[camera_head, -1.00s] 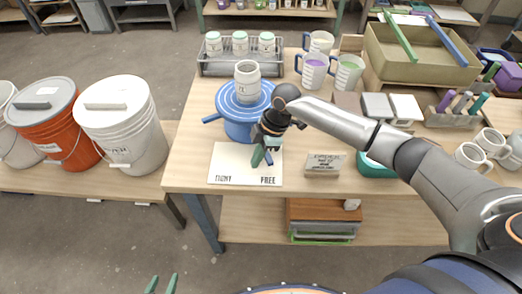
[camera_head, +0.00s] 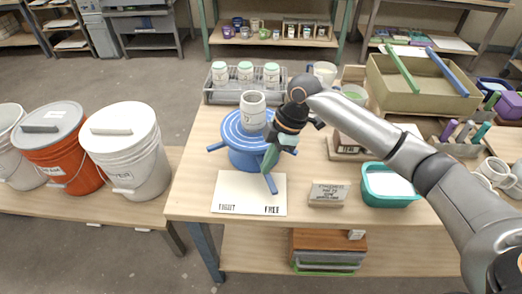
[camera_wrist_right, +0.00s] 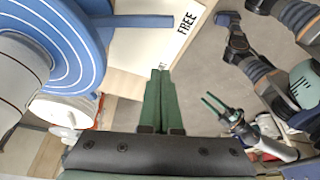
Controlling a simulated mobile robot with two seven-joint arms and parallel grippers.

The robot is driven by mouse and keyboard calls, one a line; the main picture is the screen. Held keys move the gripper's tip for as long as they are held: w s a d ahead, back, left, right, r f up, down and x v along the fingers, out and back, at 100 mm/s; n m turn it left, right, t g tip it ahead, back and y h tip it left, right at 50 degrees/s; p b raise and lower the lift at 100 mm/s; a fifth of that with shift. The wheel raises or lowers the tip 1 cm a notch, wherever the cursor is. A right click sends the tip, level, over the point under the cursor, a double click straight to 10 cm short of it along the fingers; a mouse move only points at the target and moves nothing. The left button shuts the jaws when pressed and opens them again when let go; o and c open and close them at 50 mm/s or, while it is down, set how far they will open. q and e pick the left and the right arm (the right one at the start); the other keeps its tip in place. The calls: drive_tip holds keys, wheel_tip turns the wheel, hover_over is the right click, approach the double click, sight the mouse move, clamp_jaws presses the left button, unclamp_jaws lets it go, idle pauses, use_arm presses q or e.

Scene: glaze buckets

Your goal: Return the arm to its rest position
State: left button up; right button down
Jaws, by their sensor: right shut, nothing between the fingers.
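My right gripper (camera_head: 271,172) hangs over the table's near side, beside the blue round turntable-like stand (camera_head: 243,152). Its green fingers are together and empty; they show in the right wrist view (camera_wrist_right: 161,85). My right arm (camera_head: 375,135) reaches in from the right. A pale grey cup (camera_head: 253,112) stands upright on the blue stand. The white board (camera_head: 240,197) with lettering lies below the gripper in the picture; whether they touch is not clear. My left gripper (camera_wrist_right: 216,106) shows in the right wrist view, fingers apart, away from the table. It is outside the head view.
White buckets (camera_head: 127,155) and an orange bucket (camera_head: 65,155) stand on the left bench. A small sign (camera_head: 327,194) and a teal tub (camera_head: 390,190) sit right of the board. A wire rack with jars (camera_head: 245,72) is behind. A tan bin (camera_head: 415,75) stands back right.

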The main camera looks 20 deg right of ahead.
drive_tip(key=shift+m, duration=0.5)
drive_tip(key=s+a+f, duration=0.4)
drive_tip(key=s+f, duration=0.1)
drive_tip(key=shift+s+a+f, duration=0.25)
drive_tip(key=shift+a, duration=0.1)
drive_tip(key=s+a+f+m+t, duration=0.1)
drive_tip(key=s+a+f+m, duration=0.2)
drive_tip(key=s, duration=0.3)
drive_tip(key=s+d+f+m+t+h, duration=0.15)
drive_tip(key=s+d+m+h, duration=0.25)
drive_tip(key=s+d+m, duration=0.8)
drive_tip(key=w+a+f+t+y, duration=0.1)
drive_tip(key=a+f+t, duration=0.1)
drive_tip(key=f, duration=0.3)
drive_tip(key=w+a+f+n+t+y, duration=0.1)
drive_tip(key=w+a+f+t, duration=0.1)
drive_tip(key=f+t, duration=0.2)
drive_tip(key=shift+w+a+f, duration=0.15)
drive_tip(key=shift+a+f, duration=0.2)
drive_tip(key=shift+f, duration=0.55)
drive_tip(key=shift+d+t, duration=0.15)
drive_tip(key=shift+t, duration=0.1)
